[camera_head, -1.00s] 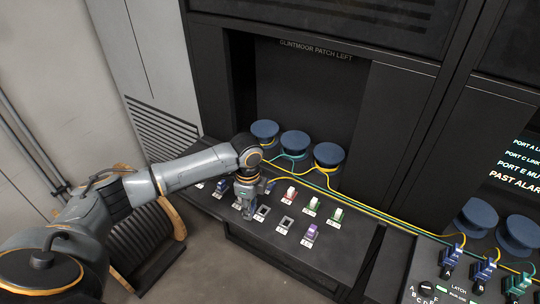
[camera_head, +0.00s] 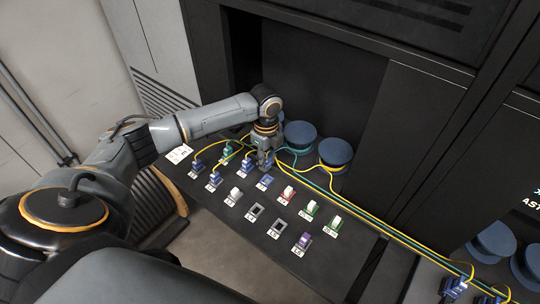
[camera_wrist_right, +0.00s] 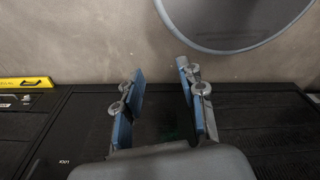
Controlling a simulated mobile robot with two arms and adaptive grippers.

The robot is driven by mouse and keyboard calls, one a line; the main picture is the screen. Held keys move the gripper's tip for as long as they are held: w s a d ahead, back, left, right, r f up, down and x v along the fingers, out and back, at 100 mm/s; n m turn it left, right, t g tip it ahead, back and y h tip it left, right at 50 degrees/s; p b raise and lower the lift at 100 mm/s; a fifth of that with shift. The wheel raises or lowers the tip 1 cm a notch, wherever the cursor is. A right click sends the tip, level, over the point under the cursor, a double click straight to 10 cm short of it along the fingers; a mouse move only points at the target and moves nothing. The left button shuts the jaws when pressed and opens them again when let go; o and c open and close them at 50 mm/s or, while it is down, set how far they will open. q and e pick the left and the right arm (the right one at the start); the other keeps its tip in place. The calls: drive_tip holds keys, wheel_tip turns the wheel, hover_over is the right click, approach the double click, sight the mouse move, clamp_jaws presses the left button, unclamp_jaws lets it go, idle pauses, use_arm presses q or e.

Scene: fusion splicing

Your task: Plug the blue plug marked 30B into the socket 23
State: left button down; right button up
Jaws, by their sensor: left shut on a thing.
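My left gripper (camera_head: 264,166) points down over the back part of the sloped black panel (camera_head: 225,225), shut on what appears to be a blue plug, mostly hidden by the fingers. Just in front of it on the panel is a blue piece (camera_head: 265,182). Several blue plugs with yellow cords stand to its left, one at the front left (camera_head: 214,181). Two empty grey-framed sockets (camera_head: 256,212) (camera_head: 278,229) are in the front row. The labels are too small to read, so I cannot tell 30B or 23. My right gripper (camera_wrist_right: 158,112) is open and empty in the right wrist view.
A white plug (camera_head: 235,196), a red one (camera_head: 287,193), green ones (camera_head: 312,208) and a purple one (camera_head: 303,241) stand on the panel. Blue round drums (camera_head: 335,152) stand behind. Yellow and green cables run right along the panel's back.

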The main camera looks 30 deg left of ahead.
use_arm(q)
wheel_tip(320, 180, down, 2)
drive_tip(key=shift+s+f+b, duration=0.15)
drive_tip(key=shift+b, duration=1)
drive_tip(key=f+b, duration=0.3)
drive_tip(key=shift+w, duration=0.2)
drive_tip(key=shift+f+b, duration=0.1)
drive_tip(key=shift+b, duration=0.25)
drive_tip(key=shift+f, duration=0.15)
drive_tip(key=shift+s, duration=0.1)
use_arm(e)
wheel_tip(320, 180, down, 7)
drive_tip(key=s, duration=0.1)
drive_tip(key=shift+s+a, duration=0.2)
drive_tip(key=shift+s, duration=0.2)
drive_tip(key=shift+w+r, duration=0.1)
drive_tip(key=shift+r, duration=0.15)
use_arm(q)
drive_tip(key=shift+p, duration=0.3)
use_arm(e)
drive_tip(key=shift+w+r, duration=0.2)
drive_tip(key=shift+r, duration=0.15)
